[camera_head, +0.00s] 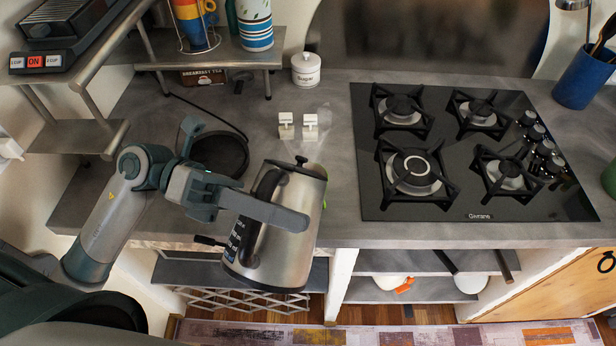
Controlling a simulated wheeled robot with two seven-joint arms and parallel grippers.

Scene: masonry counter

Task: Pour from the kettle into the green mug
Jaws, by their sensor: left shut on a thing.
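My left gripper (262,205) is shut on the kettle (290,240), at its dark handle. The kettle is steel with a black lid knob and is held out by the counter's front edge, leaning a little. A sliver of bright green (324,203) shows at the kettle's right side. It may be the green mug, but the kettle hides nearly all of it and I cannot tell. Another green object (608,178) is cut off at the right edge of the picture. My right gripper is not in view.
A round black kettle base (219,154) lies on the counter behind my left gripper. Salt and pepper shakers (298,126) and a sugar jar (306,70) stand farther back. A gas hob (455,150) takes up the right side. A metal shelf (225,52) overhangs the left.

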